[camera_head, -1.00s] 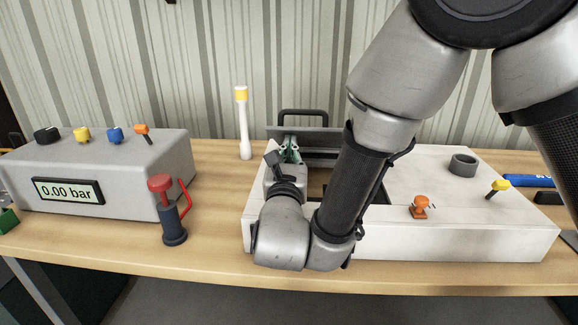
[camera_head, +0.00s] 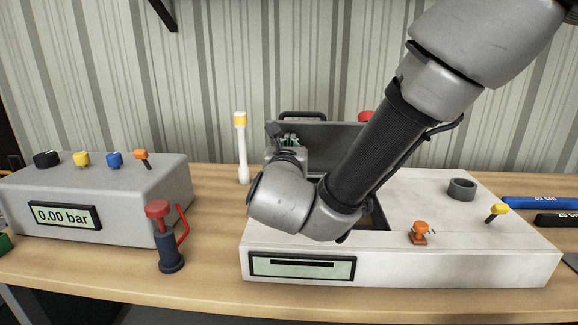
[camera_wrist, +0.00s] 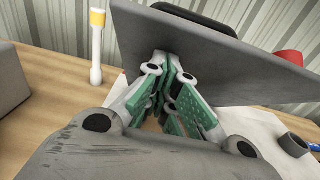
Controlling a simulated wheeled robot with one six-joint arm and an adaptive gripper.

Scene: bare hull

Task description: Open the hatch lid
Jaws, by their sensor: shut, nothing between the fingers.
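The hatch lid (camera_head: 335,135) is a grey panel standing raised, close to upright, at the back of the white box (camera_head: 455,240). Its black handle (camera_head: 302,115) shows above its top edge. The lid fills the upper part of the wrist view (camera_wrist: 215,60). The hatch opening (camera_head: 376,215) is dark and partly hidden by my arm. My gripper (camera_wrist: 170,78), with green finger pads, is shut and empty in front of the lid's near face. Its tips look close against the panel; contact is hard to tell. In the head view my wrist mostly hides it.
A white post with a yellow top (camera_head: 241,150) stands left of the lid. A grey console (camera_head: 100,195) reading 0.00 bar and a red-handled pump (camera_head: 170,240) are at left. A grey ring (camera_head: 462,188), orange knob (camera_head: 420,232) and yellow switch (camera_head: 496,212) sit on the box.

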